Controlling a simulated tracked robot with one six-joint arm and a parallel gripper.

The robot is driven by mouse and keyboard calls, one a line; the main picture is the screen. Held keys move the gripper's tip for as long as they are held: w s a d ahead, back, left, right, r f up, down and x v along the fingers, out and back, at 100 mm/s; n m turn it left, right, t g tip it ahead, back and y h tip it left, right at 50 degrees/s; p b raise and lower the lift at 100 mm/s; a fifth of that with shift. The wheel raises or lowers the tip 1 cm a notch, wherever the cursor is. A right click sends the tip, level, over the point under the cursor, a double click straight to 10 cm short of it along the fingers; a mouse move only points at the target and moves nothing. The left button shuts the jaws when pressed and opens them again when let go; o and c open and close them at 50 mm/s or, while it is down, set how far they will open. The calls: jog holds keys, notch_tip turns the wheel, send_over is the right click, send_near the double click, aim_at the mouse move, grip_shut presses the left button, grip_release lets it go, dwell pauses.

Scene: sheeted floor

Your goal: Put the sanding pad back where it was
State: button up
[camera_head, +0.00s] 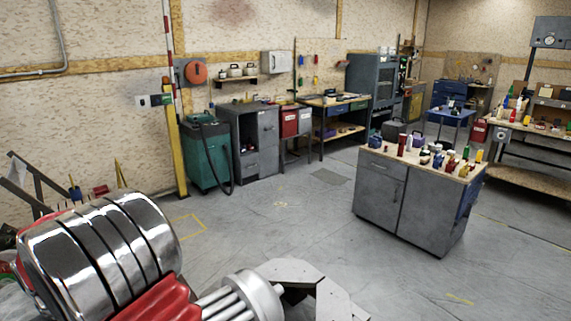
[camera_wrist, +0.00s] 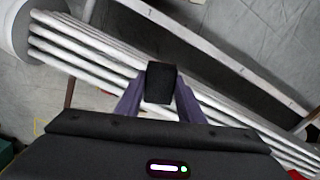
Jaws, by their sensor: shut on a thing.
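My gripper (camera_wrist: 159,90) shows in the wrist view with two purple fingers, shut on a small black block that looks like the sanding pad (camera_wrist: 160,76). In the head view I cannot make out the fingers or the pad. No spot where the pad lay before can be picked out in either view.
A grey cabinet (camera_head: 380,196) with many bottles and cans on its wooden top stands at the right on open concrete floor (camera_head: 290,215). A teal machine (camera_head: 206,157), a grey cabinet (camera_head: 268,140) and a workbench (camera_head: 345,110) line the far wall. Another bench (camera_head: 528,128) stands far right.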

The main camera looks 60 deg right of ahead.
jog(key=shift+s, duration=0.15)
jog(key=shift+s+f, duration=0.1)
jog(key=shift+f, duration=0.05)
jog(key=s+f, duration=0.4)
jog(key=f, duration=1)
jog(key=shift+a+f, duration=0.3)
jog(key=shift+f, duration=0.05)
